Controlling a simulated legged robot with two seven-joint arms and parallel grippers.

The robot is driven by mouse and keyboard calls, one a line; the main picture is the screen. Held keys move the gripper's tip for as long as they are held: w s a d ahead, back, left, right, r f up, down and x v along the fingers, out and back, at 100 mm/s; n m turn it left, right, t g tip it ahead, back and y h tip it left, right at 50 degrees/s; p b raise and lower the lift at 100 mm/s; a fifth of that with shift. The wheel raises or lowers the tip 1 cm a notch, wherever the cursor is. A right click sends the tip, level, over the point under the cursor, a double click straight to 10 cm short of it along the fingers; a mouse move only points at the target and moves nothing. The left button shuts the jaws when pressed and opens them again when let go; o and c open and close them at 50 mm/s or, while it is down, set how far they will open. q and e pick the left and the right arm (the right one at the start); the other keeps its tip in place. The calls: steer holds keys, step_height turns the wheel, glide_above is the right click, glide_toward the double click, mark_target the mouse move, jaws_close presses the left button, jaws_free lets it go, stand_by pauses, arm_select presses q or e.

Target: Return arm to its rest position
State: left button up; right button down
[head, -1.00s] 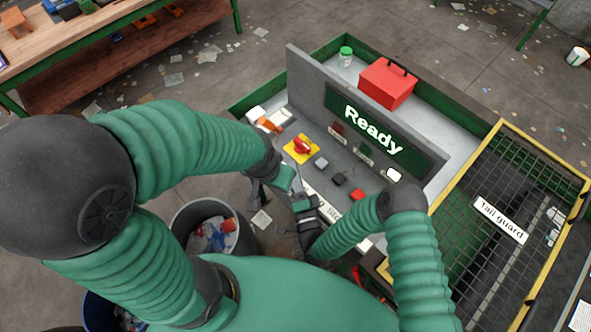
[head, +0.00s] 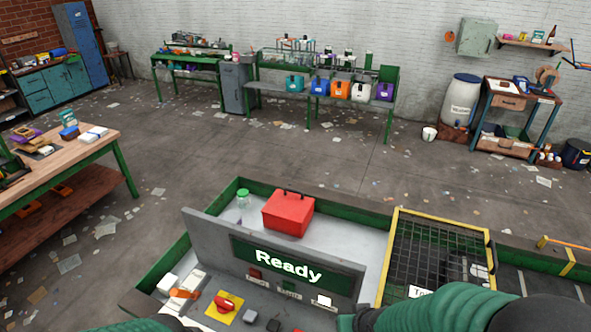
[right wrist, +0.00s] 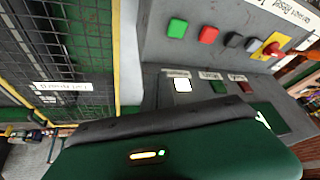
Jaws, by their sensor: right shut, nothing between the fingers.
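In the head view my right forearm crosses the bottom right corner, over the near side of the console (head: 205,240). A small part of my left arm shows at the bottom left edge, and my left gripper is outside the frame. In the right wrist view my right gripper (right wrist: 150,122) fills the lower part as a green housing with a dark bar and a small light. It is shut and empty, apart from the buttons. The console panel reads "Ready" (head: 288,265). A yellow plate with a red knob (head: 224,306) sits at its left.
A red toolbox (head: 288,214) and a green-lidded jar (head: 243,198) stand behind the panel. The yellow-framed mesh guard (head: 430,250) is to the right. A wooden bench (head: 75,158) stands at left. Open floor lies beyond the console.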

steer(key=s+d+r+g+h+b, duration=0.1)
steer(key=s+d, duration=0.2)
steer(key=s, duration=0.2)
steer(key=s+d+r+g, duration=0.2)
steer(key=s+d, duration=0.1)
steer(key=s, duration=0.3)
steer(key=shift+m, duration=0.4)
steer(key=s+b+x, duration=0.1)
steer(key=b+x, duration=0.4)
steer(key=x, duration=0.1)
steer(key=b+x, duration=0.6)
steer(key=s+b+x, duration=0.1)
steer(key=b+x, duration=0.5)
steer(key=shift+s+d+f, duration=0.2)
steer(key=shift+s+f, duration=0.1)
steer(key=shift+f, duration=0.1)
steer(key=shift+s+r, duration=0.1)
steer(key=shift+r, duration=0.2)
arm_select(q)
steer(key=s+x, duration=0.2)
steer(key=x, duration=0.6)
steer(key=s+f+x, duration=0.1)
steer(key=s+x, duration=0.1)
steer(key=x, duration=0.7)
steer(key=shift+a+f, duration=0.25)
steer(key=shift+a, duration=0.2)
arm_select(e)
steer(key=shift+a, duration=0.25)
